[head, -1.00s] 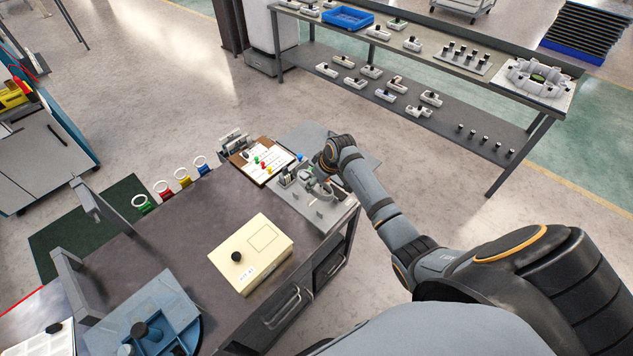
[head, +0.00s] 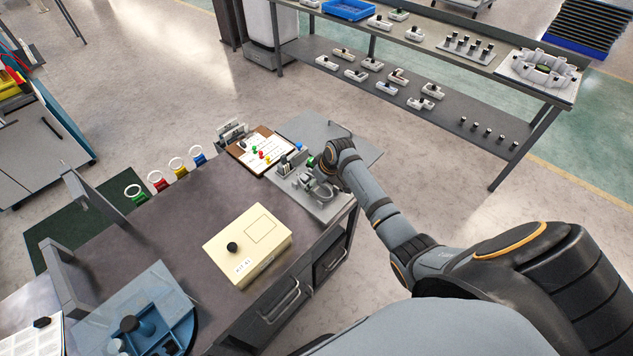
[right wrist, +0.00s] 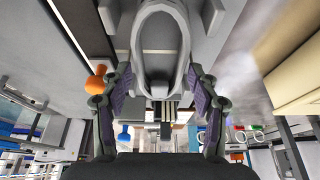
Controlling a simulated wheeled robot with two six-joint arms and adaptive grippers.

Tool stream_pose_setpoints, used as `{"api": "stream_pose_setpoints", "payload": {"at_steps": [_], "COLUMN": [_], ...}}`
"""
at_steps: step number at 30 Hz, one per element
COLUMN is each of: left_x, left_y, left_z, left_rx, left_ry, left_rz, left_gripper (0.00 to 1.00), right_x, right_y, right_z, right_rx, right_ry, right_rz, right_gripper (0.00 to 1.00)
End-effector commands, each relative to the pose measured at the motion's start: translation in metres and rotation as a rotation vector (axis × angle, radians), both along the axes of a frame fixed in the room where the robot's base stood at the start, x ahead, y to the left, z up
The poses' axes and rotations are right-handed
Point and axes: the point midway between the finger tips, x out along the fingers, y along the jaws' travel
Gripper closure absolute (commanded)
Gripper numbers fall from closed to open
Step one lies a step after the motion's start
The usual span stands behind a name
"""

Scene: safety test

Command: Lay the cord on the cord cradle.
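A grey fixture plate (head: 325,212) with small raised parts sits at the bench's far right corner. A pale grey U-shaped loop stands on it, and a loop fills the middle of the right wrist view (right wrist: 160,42). I cannot tell whether it is the cord or the cradle; neither can be told apart surely. My right gripper (right wrist: 158,80) has its two purple-padded fingers spread, one on each side of the loop. Whether the pads touch it is unclear. In the head view the right hand (head: 330,158) is over the fixture's back edge, fingertips hidden. My left gripper is out of view.
A cream box (head: 247,247) with a black knob stands on the dark bench. A clipboard (head: 262,152) with coloured pegs lies left of the fixture. Several coloured ring-topped pieces line the back edge. A blue tray (head: 150,310) is front left. A shelf rack (head: 420,60) stands beyond open floor.

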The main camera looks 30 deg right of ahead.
Motion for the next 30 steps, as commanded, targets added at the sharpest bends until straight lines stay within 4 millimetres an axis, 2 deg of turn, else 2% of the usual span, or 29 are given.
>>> {"api": "stream_pose_setpoints", "payload": {"at_steps": [1,3,14,17,24,30], "left_x": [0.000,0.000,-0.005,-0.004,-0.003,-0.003], "left_y": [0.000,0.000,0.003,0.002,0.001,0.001], "left_z": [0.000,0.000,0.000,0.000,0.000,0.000], "left_rx": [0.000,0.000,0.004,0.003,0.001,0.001], "left_ry": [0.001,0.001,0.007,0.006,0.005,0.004], "left_rz": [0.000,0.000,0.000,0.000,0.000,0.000], "left_gripper": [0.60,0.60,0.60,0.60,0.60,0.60], "right_x": [0.000,0.000,-0.001,-0.006,-0.027,-0.039], "right_y": [0.000,0.000,-0.001,-0.003,-0.011,-0.015], "right_z": [0.000,0.000,0.003,0.016,0.070,0.102], "right_rx": [0.000,0.000,-0.001,-0.002,-0.005,-0.002], "right_ry": [0.000,0.000,0.000,-0.002,-0.003,-0.002], "right_rz": [0.000,0.000,0.000,0.000,0.001,0.000], "right_gripper": [0.28,0.19,0.19,0.19,0.19,0.19]}}
